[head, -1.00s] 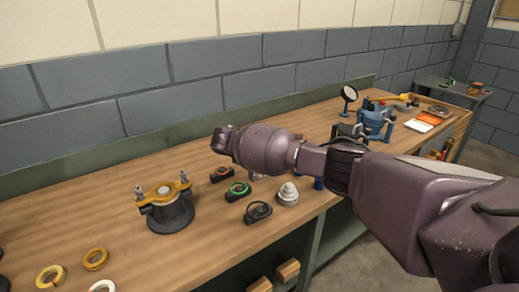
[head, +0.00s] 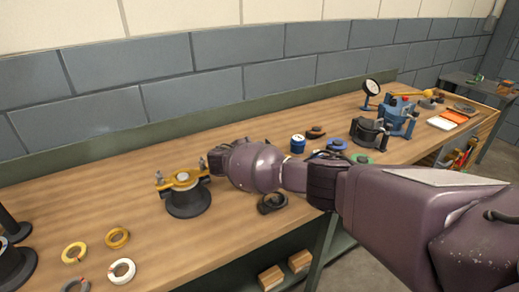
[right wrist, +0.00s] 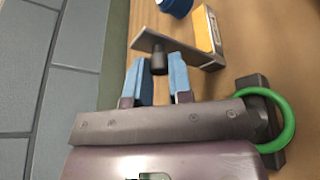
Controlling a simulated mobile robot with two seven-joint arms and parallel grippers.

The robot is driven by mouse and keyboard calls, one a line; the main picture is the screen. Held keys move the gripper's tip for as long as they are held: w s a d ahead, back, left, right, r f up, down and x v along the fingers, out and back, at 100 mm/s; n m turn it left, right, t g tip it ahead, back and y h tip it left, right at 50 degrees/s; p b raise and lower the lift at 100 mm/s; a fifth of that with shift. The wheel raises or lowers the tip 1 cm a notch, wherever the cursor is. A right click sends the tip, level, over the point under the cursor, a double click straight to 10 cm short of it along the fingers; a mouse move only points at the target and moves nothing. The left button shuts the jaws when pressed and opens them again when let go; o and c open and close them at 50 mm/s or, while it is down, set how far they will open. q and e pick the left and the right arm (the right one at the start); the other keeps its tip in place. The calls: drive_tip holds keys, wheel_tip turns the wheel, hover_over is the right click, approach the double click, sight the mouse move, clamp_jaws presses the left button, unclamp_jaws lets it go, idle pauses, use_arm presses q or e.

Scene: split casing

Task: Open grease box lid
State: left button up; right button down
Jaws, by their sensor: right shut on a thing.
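The grease box (right wrist: 209,32) is at the top right of the right wrist view, a small grey-walled box with yellow inside showing. Its grey lid plate (right wrist: 185,50) shows beside the yellow, with a dark round knob (right wrist: 159,62). I cannot tell whether lid and box still touch. My right gripper (right wrist: 159,75) has its blue fingers shut on the knob, one on each side. In the head view, the right gripper (head: 216,161) is above the bench, right of the dark casing; the grease box is hidden by my arm. My left gripper is not in view.
The dark casing (head: 187,203) with a yellow strap and bolts stands close left of the gripper. A part with a green ring (right wrist: 268,118) lies to the right in the wrist view. Yellow and white rings lie at front left on the bench (head: 100,200).

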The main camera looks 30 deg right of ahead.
drive_tip(key=c, duration=1)
unclamp_jaws()
drive_tip(key=shift+d, duration=0.1)
drive_tip(key=p+v, duration=0.1)
drive_tip(key=v, duration=0.6)
drive_tip(key=shift+a, duration=0.25)
drive_tip(key=shift+s, duration=0.1)
